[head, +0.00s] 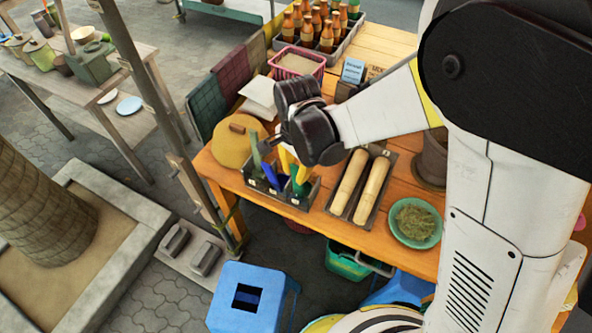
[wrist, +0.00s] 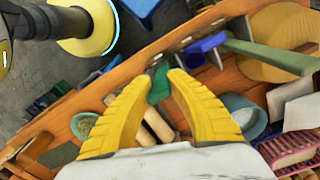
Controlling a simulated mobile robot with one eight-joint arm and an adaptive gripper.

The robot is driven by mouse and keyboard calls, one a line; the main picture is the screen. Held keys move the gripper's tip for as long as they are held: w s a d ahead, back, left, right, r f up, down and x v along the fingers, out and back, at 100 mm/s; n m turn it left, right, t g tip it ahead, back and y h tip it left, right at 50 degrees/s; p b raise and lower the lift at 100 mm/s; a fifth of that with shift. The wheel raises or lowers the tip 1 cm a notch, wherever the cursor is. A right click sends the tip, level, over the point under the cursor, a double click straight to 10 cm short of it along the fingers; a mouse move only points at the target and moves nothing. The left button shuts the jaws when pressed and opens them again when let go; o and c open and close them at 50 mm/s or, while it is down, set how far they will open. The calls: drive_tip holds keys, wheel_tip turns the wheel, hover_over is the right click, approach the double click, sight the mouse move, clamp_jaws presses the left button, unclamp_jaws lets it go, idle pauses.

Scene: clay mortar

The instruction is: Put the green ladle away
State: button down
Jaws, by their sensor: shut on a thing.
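My gripper (wrist: 164,74) has its yellow fingertips closed on a dark green piece, which I take for the green ladle (wrist: 159,86). In the head view my gripper (head: 287,160) points down over the right part of a dark divided rack (head: 292,200) at the table's front edge. The green ladle (head: 299,186) shows there just below the fingers, at the rack's right compartment. Whether its lower end touches the bottom is hidden. A grey-green handle (head: 257,152) and a blue one (head: 270,176) stand in the rack to the left.
A tray with two rolling pins (head: 362,187) lies right of the rack, then a green bowl of herbs (head: 415,222). A round wooden lid (head: 232,142) is at the left. A pink basket (head: 297,63) and bottle crate (head: 325,35) stand behind.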

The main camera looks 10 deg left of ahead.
drive_tip(key=shift+f, duration=0.1)
idle(0.3)
drive_tip(key=c, duration=1.3)
unclamp_jaws()
wheel_tip(320, 180, up, 12)
drive_tip(key=shift+s+d+r, duration=0.1)
drive_tip(key=shift+d, duration=0.35)
drive_tip(key=s+d+n+t+b, duration=0.3)
drive_tip(key=s+d+n, duration=0.1)
drive_tip(key=d, duration=0.8)
drive_tip(key=s+d+n+t+b, duration=0.3)
drive_tip(key=s+d+t, duration=0.1)
drive_tip(key=d, duration=0.8)
drive_tip(key=shift+r+n, duration=0.15)
drive_tip(key=shift+n, duration=0.25)
